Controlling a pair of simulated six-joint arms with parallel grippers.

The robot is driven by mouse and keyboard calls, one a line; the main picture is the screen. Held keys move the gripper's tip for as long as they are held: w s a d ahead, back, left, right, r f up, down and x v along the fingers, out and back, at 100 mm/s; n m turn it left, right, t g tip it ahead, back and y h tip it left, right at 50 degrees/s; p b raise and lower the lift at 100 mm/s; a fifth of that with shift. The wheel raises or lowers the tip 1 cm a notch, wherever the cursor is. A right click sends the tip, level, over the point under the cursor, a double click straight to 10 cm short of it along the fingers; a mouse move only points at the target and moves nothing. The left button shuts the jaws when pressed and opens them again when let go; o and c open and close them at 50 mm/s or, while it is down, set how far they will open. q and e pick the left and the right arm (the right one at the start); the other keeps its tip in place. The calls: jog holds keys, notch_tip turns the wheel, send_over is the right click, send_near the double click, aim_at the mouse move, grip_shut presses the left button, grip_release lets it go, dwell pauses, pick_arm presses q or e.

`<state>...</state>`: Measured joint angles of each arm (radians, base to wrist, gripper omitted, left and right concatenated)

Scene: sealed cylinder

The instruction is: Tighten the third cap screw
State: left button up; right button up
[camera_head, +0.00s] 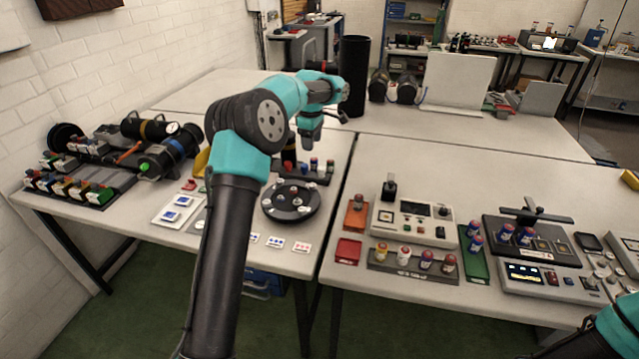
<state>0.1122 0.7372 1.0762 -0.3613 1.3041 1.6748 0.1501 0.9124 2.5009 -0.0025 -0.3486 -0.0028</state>
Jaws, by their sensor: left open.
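My left arm rises through the middle of the view, and its wrist is above the back of the left front table. My left gripper (343,113) is small and dark against a tall black upright cylinder (356,60) behind it; it is open, and I see nothing held. A round black disc (284,213) with several small upright pieces lies on the table below the wrist. Black cylinder assemblies (168,155) lie on the left of the table. I cannot tell which piece is the third cap screw. My right gripper is outside the view.
A dark rack (105,182) with coloured blocks stands at the left edge. Small cards (275,242) lie at the table's front edge. The right table holds a grey device (412,222), a red tray (348,251) and a green tray (474,264).

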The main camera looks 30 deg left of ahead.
aim_at(312, 185)
pick_arm(q)
jog(key=shift+f, duration=0.1)
notch_tip(312, 185, down, 17)
jog(key=shift+f, duration=0.15)
dwell(0.7)
jog(key=c, duration=0.9)
